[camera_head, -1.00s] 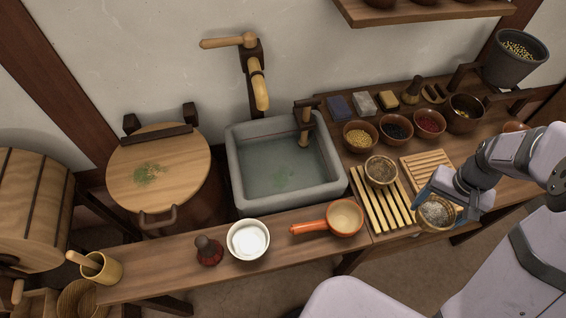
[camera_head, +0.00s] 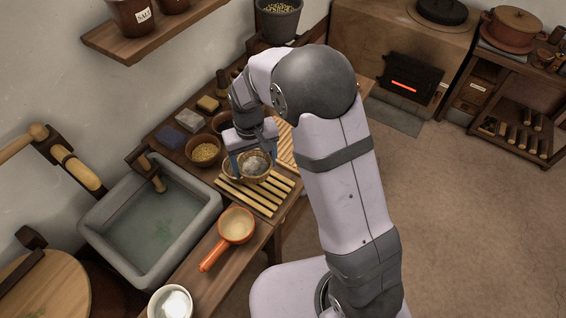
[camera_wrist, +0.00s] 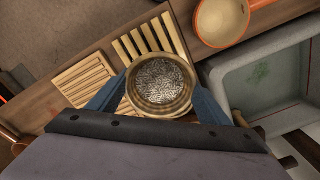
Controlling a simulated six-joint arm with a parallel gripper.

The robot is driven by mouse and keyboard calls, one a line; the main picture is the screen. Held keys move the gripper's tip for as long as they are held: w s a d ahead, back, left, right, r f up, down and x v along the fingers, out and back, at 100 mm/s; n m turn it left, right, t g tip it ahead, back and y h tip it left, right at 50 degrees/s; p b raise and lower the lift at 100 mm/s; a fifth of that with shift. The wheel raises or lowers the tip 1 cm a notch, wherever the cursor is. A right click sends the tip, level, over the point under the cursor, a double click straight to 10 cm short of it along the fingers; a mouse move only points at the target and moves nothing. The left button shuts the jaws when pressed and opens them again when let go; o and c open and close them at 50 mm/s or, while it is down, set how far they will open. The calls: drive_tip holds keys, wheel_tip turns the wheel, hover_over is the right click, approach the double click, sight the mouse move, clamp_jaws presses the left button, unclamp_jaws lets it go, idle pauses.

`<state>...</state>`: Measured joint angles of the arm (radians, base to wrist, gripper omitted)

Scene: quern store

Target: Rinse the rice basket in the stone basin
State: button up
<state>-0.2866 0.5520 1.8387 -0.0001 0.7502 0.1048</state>
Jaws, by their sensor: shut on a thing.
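My gripper (camera_head: 252,160) has blue fingers closed around the sides of a small round rice basket (camera_head: 256,166) filled with pale grains. The basket also shows in the wrist view (camera_wrist: 160,86), upright between the fingers, above the bench by the long slatted rack (camera_head: 262,203). The grey stone basin (camera_head: 207,205) lies to the left of the basket in the head view and to the right in the wrist view (camera_wrist: 222,92). It holds greenish water with a few green bits. A wooden spout (camera_head: 150,176) stands at its far rim. The height of the basket above the rack is hard to judge.
An orange-handled pan (camera_head: 237,226) and a white bowl (camera_head: 171,303) stand on the bench in front of the basin. Brown bowls, one with yellow grain (camera_head: 205,150), stand behind the rack. A second slatted board (camera_wrist: 85,80) lies beside it.

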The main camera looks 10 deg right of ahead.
drive_tip(key=s+a+n+p, duration=0.1)
drive_tip(key=s+a, duration=0.4)
drive_tip(key=a, duration=1)
drive_tip(key=s+a+n+p, duration=0.1)
drive_tip(key=s+a+n, duration=0.2)
drive_tip(key=a, duration=1.2)
drive_tip(key=shift+s+f+n, duration=0.15)
drive_tip(key=shift+s+n, duration=0.25)
drive_tip(key=shift+s, duration=0.55)
drive_tip(key=shift+f, duration=0.2)
drive_tip(key=shift+f+b, duration=6.05)
drive_tip(key=shift+f, duration=2.15)
drive_tip(key=shift+r, duration=0.1)
